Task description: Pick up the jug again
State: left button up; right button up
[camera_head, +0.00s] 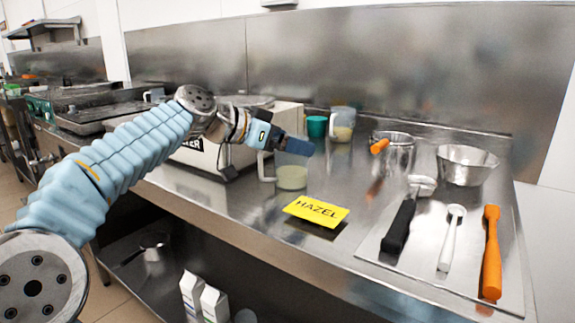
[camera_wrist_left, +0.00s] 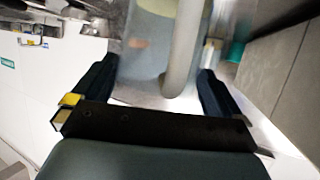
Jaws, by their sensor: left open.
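The clear jug (camera_head: 291,178) stands upright on the steel counter behind the yellow HAZEL card (camera_head: 316,210), with pale contents low inside. Its handle (camera_head: 264,166) points left. My left gripper (camera_head: 297,146) is at the jug's upper part, and its dark fingers cover part of the rim. In the left wrist view the fingers of my left gripper (camera_wrist_left: 157,76) are spread, with the jug's handle (camera_wrist_left: 185,50) between them and the jug's body (camera_wrist_left: 150,42) beyond. I cannot tell whether a finger touches it. My right gripper is not in view.
A second jug (camera_head: 343,122) and a teal cup (camera_head: 316,127) stand at the back. A steel pot (camera_head: 395,155), a steel bowl (camera_head: 467,166) and several utensils on a tray (camera_head: 425,268) are to the right. A white machine (camera_head: 215,158) stands left of the jug.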

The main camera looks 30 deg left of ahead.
pick_arm(q)
jog(key=c, duration=1.6)
